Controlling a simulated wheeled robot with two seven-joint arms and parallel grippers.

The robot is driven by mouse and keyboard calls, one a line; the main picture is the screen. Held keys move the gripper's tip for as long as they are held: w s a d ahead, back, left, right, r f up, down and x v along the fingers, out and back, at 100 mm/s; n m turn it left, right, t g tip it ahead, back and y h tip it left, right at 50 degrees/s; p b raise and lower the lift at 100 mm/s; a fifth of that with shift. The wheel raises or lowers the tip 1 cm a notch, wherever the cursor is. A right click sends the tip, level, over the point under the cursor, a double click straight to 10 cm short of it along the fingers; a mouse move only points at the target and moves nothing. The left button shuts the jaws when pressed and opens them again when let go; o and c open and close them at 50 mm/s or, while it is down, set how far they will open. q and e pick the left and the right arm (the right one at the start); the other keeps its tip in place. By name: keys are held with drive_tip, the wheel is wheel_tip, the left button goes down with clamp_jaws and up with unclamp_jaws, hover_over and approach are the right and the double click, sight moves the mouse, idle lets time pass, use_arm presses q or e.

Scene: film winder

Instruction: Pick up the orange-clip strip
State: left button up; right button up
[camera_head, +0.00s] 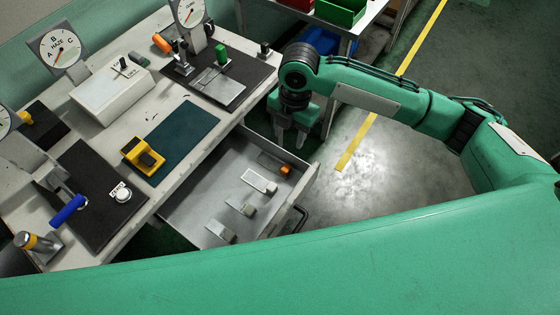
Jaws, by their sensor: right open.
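The orange-clip strip (273,162) lies in the open drawer (187,214), near its far right corner. It is a thin strip with a small orange clip (286,169) at its right end. My right gripper (290,138) points down beyond the drawer's far right side, above and apart from the strip. Its two fingers are spread and nothing shows between them. My left gripper is not in view.
Several other strips with pale or grey clips (260,181) lie in a row in the drawer. The drawer's right front wall (299,197) stands near the orange clip. The workbench (165,105) holds gauges, a yellow block (143,155) and dark mats. The floor at right is clear.

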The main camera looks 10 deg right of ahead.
hover_over(286, 167)
drive_tip(key=f, duration=0.7)
drive_tip(key=shift+w+d+f+p, duration=0.1)
drive_tip(key=shift+w+p, duration=0.2)
drive_tip(key=shift+w, duration=0.1)
drive_tip(key=shift+f, duration=0.5)
drive_tip(key=f, duration=0.2)
drive_tip(key=s+f+p, duration=0.1)
drive_tip(key=f, duration=0.1)
drive_tip(key=shift+f, duration=0.55)
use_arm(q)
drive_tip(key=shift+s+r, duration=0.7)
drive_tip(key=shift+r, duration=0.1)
use_arm(e)
drive_tip(key=shift+c, duration=0.5)
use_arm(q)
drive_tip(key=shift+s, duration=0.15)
use_arm(e)
clamp_jaws()
